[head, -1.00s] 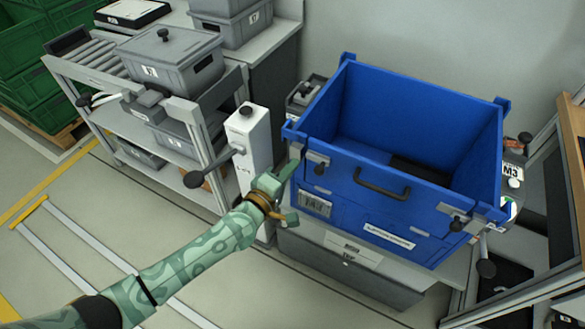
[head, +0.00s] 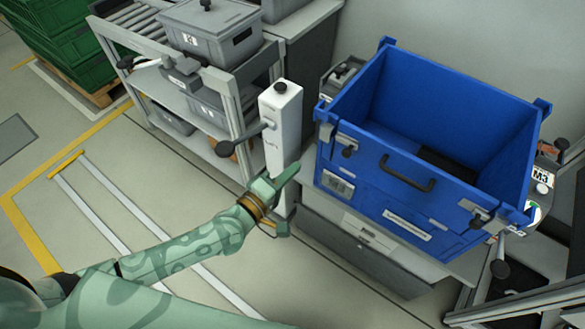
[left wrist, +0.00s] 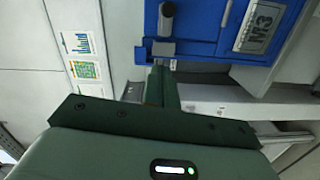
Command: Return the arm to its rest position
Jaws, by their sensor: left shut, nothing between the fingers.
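My left arm comes in from the lower left in the head view, green with a swirl pattern. Its gripper (head: 283,199) is shut and empty. It hangs in front of the white post and left of the blue crate (head: 372,203), apart from the crate as far as I can tell. In the left wrist view the gripper (left wrist: 162,88) points toward the crate's latch side, where the blue wall (left wrist: 205,22) shows a label reading M3. My right gripper is not in view.
The white post (head: 281,125) with a dark knob stands close to the left gripper. A shelf rack with grey bins (head: 212,38) is behind it. Green crates (head: 62,40) stand at the far left. The floor at the lower left is open, with yellow and white lines.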

